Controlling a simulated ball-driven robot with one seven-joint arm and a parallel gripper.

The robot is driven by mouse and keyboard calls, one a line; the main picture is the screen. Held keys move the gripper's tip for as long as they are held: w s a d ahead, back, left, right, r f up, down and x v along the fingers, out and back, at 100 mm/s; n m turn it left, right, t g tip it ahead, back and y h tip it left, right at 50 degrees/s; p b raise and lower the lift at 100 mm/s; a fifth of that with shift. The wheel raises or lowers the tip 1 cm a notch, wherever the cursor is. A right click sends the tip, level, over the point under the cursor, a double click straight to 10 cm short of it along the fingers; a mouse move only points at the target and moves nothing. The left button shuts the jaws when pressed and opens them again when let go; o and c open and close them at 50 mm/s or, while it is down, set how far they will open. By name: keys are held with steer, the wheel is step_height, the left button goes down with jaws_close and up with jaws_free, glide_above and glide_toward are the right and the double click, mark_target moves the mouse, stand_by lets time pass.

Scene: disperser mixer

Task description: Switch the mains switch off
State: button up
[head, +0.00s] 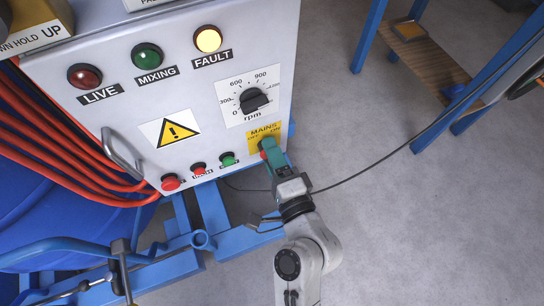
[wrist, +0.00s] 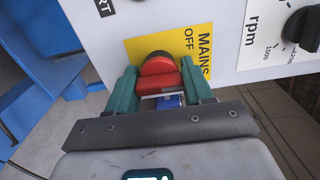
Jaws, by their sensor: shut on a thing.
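The mains switch is a red rotary knob on a yellow plate marked MAINS and OFF, at the lower right of the white control panel (head: 195,95). In the head view only a bit of the red knob (head: 264,154) shows beside my fingers. In the wrist view the red knob (wrist: 157,66) and its raised grip sit between my two green fingers. My gripper (head: 273,152) is shut on the switch; it also shows in the wrist view (wrist: 160,84). The yellow plate (wrist: 195,45) shows above and right of the knob. The switch's exact angle is hard to tell.
Left of the switch are a green button (head: 228,159) and two red ones. Above sit the rpm dial (head: 254,100) and the lamps, with the fault lamp (head: 208,39) lit. A dark cable (head: 370,168) runs right. Blue frame bars (head: 190,250) lie below.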

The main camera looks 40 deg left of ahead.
steer(key=n+b, duration=0.3)
steer(key=n, duration=0.2)
steer(key=shift+f, duration=0.2)
steer(key=shift+r+n+b, duration=0.1)
steer(key=shift+n+b, duration=0.85)
steer(key=shift+n, duration=1.05)
steer(key=o, duration=1)
steer(key=shift+r, duration=0.1)
steer(key=shift+o, duration=0.2)
steer(key=v, duration=1.1)
steer(key=shift+a, duration=0.1)
